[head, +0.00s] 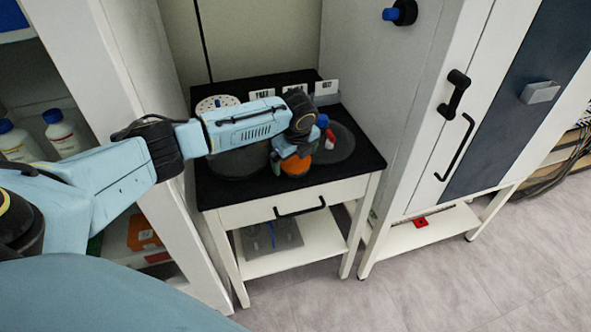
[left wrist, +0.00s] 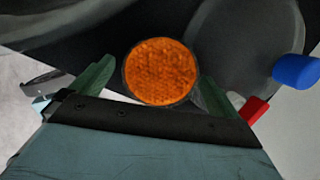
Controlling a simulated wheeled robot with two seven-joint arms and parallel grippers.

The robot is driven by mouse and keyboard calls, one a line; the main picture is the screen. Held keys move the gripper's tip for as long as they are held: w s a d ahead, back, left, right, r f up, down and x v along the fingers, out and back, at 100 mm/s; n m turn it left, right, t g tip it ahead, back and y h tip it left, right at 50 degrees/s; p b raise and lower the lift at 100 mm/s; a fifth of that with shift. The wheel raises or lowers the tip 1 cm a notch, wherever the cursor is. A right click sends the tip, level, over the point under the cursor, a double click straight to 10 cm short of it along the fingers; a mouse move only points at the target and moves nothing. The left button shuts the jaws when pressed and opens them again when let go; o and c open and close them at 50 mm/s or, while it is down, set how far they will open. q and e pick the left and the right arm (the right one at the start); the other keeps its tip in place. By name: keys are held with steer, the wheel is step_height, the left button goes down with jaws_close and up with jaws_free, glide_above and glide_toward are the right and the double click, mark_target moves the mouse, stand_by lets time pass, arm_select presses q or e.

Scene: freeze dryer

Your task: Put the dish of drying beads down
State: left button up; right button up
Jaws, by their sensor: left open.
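The dish of drying beads (head: 297,166) is a small round dish filled with orange beads. In the head view it is on or just above the black top of the small white table, near its front edge. In the left wrist view the dish (left wrist: 160,72) lies between the two green fingers. My left gripper (head: 295,154) is open around the dish, and my arm hides part of it from above. Whether the fingers touch the dish cannot be told. My right gripper is not in view.
The black tabletop (head: 222,189) carries dark round mats (head: 335,143), a white perforated disc (head: 217,103) and small label cards (head: 327,87) at the back. A blue-and-red item (head: 326,128) is close beside my gripper. A tall white cabinet (head: 375,75) stands on the right.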

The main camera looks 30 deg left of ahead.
arm_select(q)
steer(key=c, duration=0.9)
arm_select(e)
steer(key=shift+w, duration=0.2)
